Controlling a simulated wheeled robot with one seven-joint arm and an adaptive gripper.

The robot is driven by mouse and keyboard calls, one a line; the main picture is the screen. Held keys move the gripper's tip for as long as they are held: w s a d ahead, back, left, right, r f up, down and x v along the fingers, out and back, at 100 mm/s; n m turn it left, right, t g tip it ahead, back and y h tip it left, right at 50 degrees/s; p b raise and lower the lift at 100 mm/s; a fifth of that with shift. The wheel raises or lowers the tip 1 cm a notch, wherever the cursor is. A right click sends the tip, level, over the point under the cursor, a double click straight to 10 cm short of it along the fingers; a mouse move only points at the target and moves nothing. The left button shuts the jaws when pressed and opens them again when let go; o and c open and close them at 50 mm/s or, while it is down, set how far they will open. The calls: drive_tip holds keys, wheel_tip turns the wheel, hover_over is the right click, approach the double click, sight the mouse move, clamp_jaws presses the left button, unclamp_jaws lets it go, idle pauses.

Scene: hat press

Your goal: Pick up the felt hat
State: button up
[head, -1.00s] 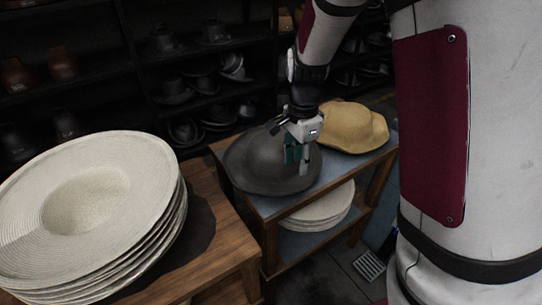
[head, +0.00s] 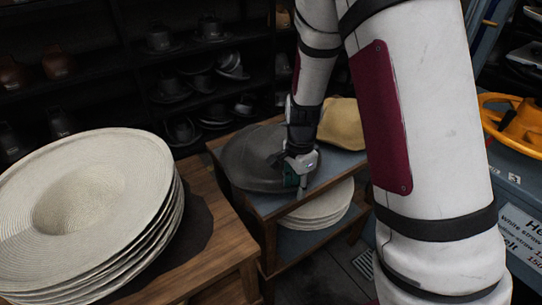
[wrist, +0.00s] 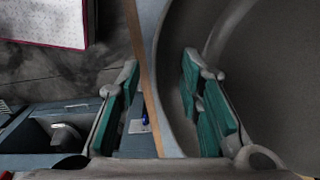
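The dark grey felt hat (head: 248,160) sits on the blue-topped wooden stand in the head view, with a wide brim and a rounded crown. Its brim and part of the crown fill the right of the wrist view (wrist: 275,80). My gripper (head: 296,186) points down at the hat's right, near brim edge. In the wrist view, its two green-padded fingers (wrist: 160,68) are apart, with the brim's edge between them in the picture. The right finger overlaps the hat, and the left finger is outside the brim. I cannot tell whether either finger touches it.
A tan hat (head: 342,124) is behind my arm on the same stand (head: 325,172). Pale hats (head: 318,208) lie on its lower shelf. A stack of white straw hats (head: 130,190) stands on a wooden table (head: 222,250) at left. Dark shelves line the back.

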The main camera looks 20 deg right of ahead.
clamp_jaws()
